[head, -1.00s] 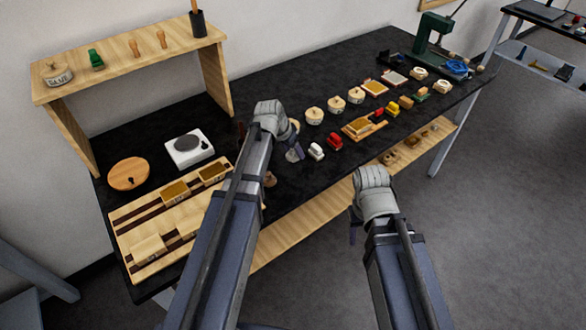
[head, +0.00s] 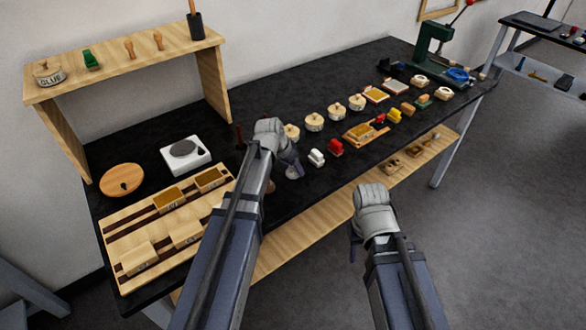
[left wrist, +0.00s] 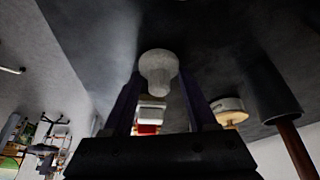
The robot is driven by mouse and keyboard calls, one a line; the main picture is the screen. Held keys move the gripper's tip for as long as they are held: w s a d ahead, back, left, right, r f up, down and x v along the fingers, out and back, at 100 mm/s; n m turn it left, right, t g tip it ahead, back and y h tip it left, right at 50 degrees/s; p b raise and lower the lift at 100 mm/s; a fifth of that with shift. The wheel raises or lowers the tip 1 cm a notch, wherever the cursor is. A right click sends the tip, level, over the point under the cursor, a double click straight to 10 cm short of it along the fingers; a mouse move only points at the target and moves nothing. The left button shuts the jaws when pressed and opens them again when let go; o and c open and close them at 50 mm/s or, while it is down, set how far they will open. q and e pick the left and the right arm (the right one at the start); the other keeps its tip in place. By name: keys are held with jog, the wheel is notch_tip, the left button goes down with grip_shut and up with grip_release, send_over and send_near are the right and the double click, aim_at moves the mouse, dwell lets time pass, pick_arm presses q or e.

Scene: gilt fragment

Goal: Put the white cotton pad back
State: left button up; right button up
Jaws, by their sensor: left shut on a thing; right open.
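The white cotton pad (head: 291,172) is a small pale knob with a rounded head and a narrower neck. My left gripper (head: 295,164) is shut on it over the black bench top, near the front edge. The pad also shows between the fingers in the left wrist view (left wrist: 158,68). I cannot tell whether it touches the bench. My right gripper (head: 356,232) is open and empty, in front of the bench; its fingers are mostly hidden behind its wrist.
Round lidded pots (head: 314,122) stand behind. A wooden tray (head: 125,285) with boxes lies left. A dark cylinder (left wrist: 270,95) is near the left gripper.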

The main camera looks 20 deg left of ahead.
pick_arm(q)
jog(key=shift+f, duration=0.25)
jog(key=o, duration=1.2)
jog(key=shift+r, duration=0.1)
jog(key=shift+p+v, duration=0.7)
jog(key=shift+v, duration=0.1)
jog(key=p+v, duration=1)
jog(key=v, duration=0.1)
jog(key=s+d+f+g+y, duration=0.1)
jog(key=s+d+g, duration=0.1)
jog(key=s+d, duration=0.5)
jog(key=s+d+f+n+g+y, duration=0.1)
jog(key=s+d+g+y, duration=0.1)
jog(key=s+d, duration=0.6)
jog(key=s, duration=0.5)
jog(key=shift+d+g+y, duration=0.3)
jog(key=shift+d, duration=0.05)
jog(key=shift+w, duration=0.1)
